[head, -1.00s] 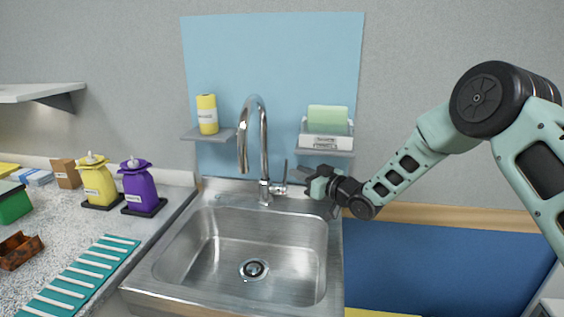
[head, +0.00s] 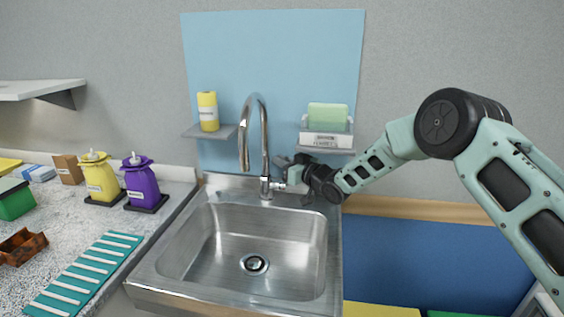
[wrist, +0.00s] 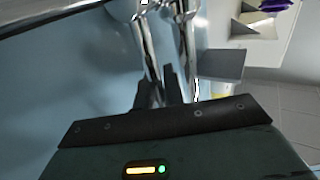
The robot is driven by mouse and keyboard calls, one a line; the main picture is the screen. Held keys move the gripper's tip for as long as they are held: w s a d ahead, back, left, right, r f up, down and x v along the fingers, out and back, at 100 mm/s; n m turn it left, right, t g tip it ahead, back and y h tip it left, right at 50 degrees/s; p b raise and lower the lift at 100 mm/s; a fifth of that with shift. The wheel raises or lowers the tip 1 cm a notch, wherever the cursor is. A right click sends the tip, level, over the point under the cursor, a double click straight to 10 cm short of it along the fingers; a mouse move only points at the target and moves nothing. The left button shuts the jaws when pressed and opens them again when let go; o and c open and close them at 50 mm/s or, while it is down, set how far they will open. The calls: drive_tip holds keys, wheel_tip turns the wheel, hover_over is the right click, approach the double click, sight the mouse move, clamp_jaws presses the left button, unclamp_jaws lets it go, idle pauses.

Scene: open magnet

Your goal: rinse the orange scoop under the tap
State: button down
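The chrome tap (head: 265,135) stands at the back of the steel sink (head: 165,262), its spout curving over the basin. No water shows under the spout. My gripper (head: 288,170) is at the right of the tap's base, by its side lever, which it largely hides. In the wrist view its dark fingers (wrist: 160,88) point at the chrome tap body (wrist: 143,35) and lie close together. I cannot tell whether they touch or hold the lever. No orange scoop can be made out in either view.
A yellow bottle (head: 208,112) stands on the left wall shelf; a caddy with a green sponge (head: 327,117) is on the right one, just above my gripper. Yellow (head: 101,178) and purple (head: 140,182) dispensers, a teal ribbed mat (head: 85,275) and a brown tray (head: 20,247) are left.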

drive_tip(key=shift+s+f+b, duration=0.15)
drive_tip(key=shift+f+b, duration=0.05)
drive_tip(key=shift+b, duration=0.55)
drive_tip(key=shift+s+a+r+n+b, duration=0.1)
drive_tip(key=shift+s+n+b, duration=0.4)
drive_tip(key=shift+b, duration=0.55)
drive_tip(key=shift+w+r+y, duration=0.1)
drive_tip(key=shift+r+y, duration=0.05)
drive_tip(key=shift+y, duration=0.25)
drive_tip(key=c, duration=1.8)
unclamp_jaws()
drive_tip(key=b+v, duration=0.3)
drive_tip(key=v, duration=1.4)
drive_tip(key=shift+s, duration=0.3)
